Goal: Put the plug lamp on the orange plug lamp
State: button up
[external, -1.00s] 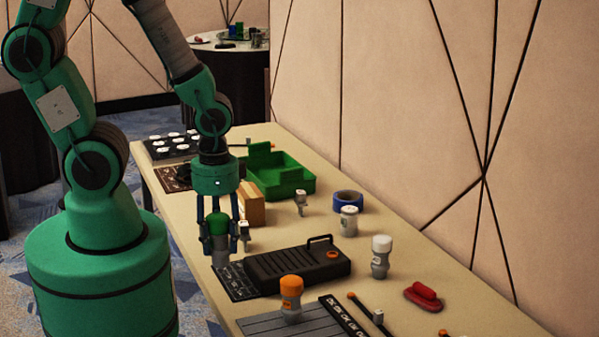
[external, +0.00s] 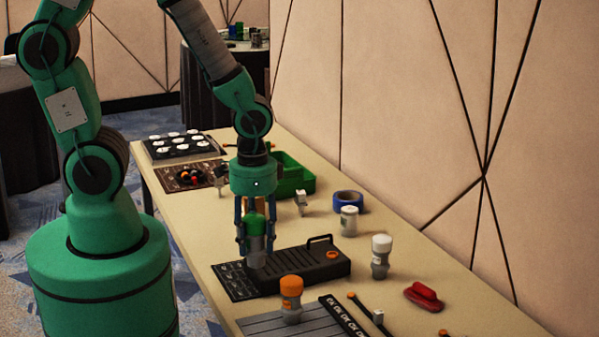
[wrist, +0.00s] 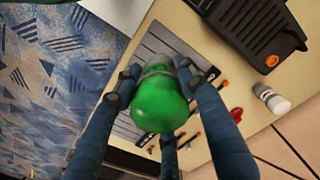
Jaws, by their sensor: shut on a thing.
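My gripper (external: 256,243) is shut on a plug lamp with a green top (external: 256,224) and a grey lower part. It holds the lamp upright, in front of the near-left end of the black case in the external view. The green top (wrist: 160,102) fills the middle of the wrist view, with the fingers around it. The orange plug lamp (external: 291,298) stands upright on the grey slatted board, nearer the camera and to the right of my gripper. I cannot see it in the wrist view, where the held lamp may cover it.
The black case (external: 305,268) with a handle lies just right of my gripper. White-topped lamps (external: 381,257) (external: 349,221) stand beyond it. A grey slatted board (external: 262,324), red object (external: 424,296), blue tape roll (external: 348,200) and green bin (external: 292,174) share the table.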

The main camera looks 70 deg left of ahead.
jog(key=w+d, duration=0.1)
jog(key=w, duration=0.6)
jog(key=shift+d+f+b, duration=0.3)
jog(key=shift+d+b, duration=0.05)
jog(key=shift+w, duration=0.1)
jog(key=shift+w+d+f+b, duration=0.15)
jog(key=shift+f+b, duration=0.1)
jog(key=shift+f, duration=0.65)
jog(key=shift+w+a+f+b, duration=0.15)
jog(key=shift+f+b, duration=0.1)
jog(key=shift+f, duration=0.65)
jog(key=shift+d+f, duration=0.1)
jog(key=o, duration=1.2)
jog(key=shift+o, duration=0.2)
notch_tip(320, 180, up, 12)
jog(key=p, duration=0.2)
